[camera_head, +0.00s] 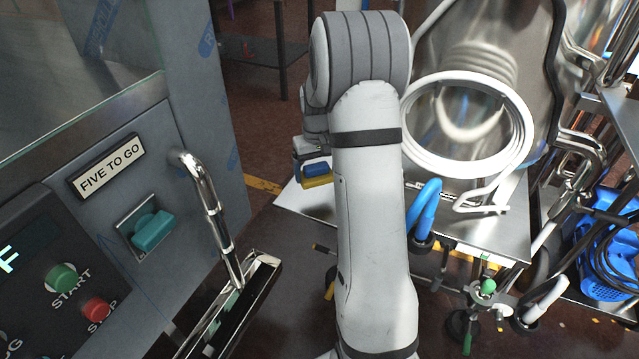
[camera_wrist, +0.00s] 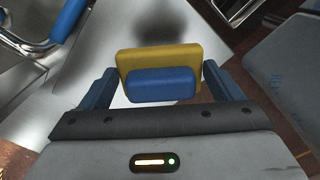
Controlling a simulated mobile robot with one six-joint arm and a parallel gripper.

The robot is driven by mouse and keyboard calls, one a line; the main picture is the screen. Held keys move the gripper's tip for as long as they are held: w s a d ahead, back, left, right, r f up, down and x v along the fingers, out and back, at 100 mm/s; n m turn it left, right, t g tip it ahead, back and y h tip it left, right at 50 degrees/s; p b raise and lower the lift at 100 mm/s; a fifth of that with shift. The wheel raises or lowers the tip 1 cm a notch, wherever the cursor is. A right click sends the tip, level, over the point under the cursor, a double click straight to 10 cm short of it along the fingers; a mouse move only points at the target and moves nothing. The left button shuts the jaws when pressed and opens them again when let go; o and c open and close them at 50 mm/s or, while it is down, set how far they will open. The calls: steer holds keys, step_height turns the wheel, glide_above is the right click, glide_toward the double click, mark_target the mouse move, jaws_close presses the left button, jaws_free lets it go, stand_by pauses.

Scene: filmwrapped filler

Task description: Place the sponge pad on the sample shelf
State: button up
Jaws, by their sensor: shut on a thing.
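The sponge pad (camera_head: 318,181), yellow with a blue block on it, is held in my gripper. In the wrist view the sponge pad (camera_wrist: 160,56) sits between the two blue fingers of my gripper (camera_wrist: 158,88), which is shut on its sides. In the head view my gripper is mostly hidden behind my arm. A steel shelf surface (camera_head: 497,232), which looks like the sample shelf, lies right of my arm. The pad shows at the left end of this shelf; whether it touches the surface I cannot tell. Bare steel (camera_wrist: 88,75) also shows beyond the gripper in the wrist view.
A control cabinet (camera_head: 110,225) with a steel handle (camera_head: 208,200) is at left. Valves (camera_head: 488,287) sit below the shelf.

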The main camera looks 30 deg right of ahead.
steer(key=f, duration=0.2)
steer(key=f+b, duration=0.1)
steer(key=f, duration=0.1)
steer(key=f+b, duration=0.1)
steer(key=f, duration=0.1)
steer(key=shift+d+f, duration=0.2)
steer(key=shift+d, duration=0.1)
steer(key=shift+f, duration=0.15)
steer(key=o, duration=0.7)
